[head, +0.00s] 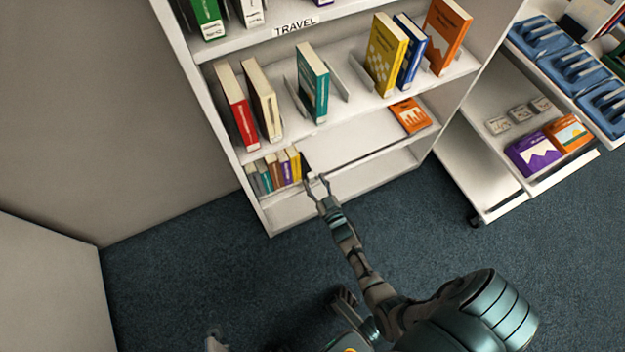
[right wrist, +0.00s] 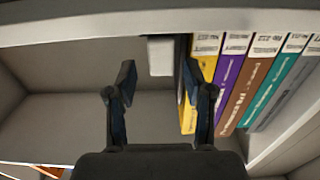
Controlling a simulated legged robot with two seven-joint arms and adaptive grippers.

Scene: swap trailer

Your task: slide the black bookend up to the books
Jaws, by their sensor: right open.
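The black bookend (head: 306,166) shows as a small dark upright shape on the lower shelf, just right of a row of small books (head: 274,171). My right gripper (head: 318,182) is at the shelf's front edge, open, with its fingers pointing in by the bookend. A dark strip beside the right finger, next to the yellow book (right wrist: 205,45), may be the bookend. Contact is unclear. A grey part at the head view's bottom edge may be my left gripper.
An orange book (head: 409,116) lies flat at the right of the lower shelf (head: 365,135); the middle is bare. Larger books stand on the shelf above. A trolley (head: 480,180) with blue bins stands to the right.

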